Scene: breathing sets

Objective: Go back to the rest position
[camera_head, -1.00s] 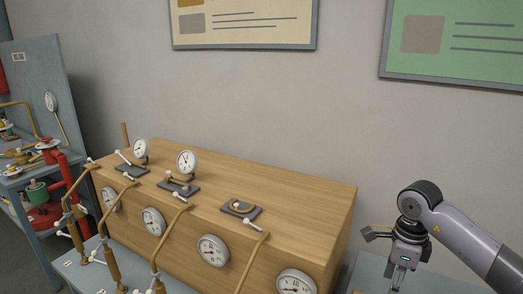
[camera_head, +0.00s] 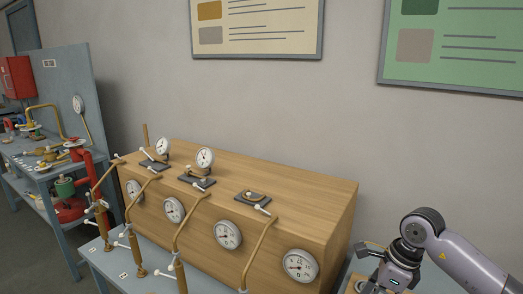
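My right arm comes in from the right edge, with its wrist bent downward beside the right end of the wooden cabinet. The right gripper (camera_head: 372,287) is at the bottom edge of the view, pointing down. Its fingertips are cut off or hidden, so I cannot tell whether it is open or holds anything. It is over a grey-blue table top. My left gripper is not in view.
The wooden cabinet (camera_head: 290,196) carries gauges on its front and gauge stands on top. Several brass pipes with white valve handles stand before it on the grey-blue bench (camera_head: 110,270). Another workbench (camera_head: 40,170) with red and green fittings stands at left.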

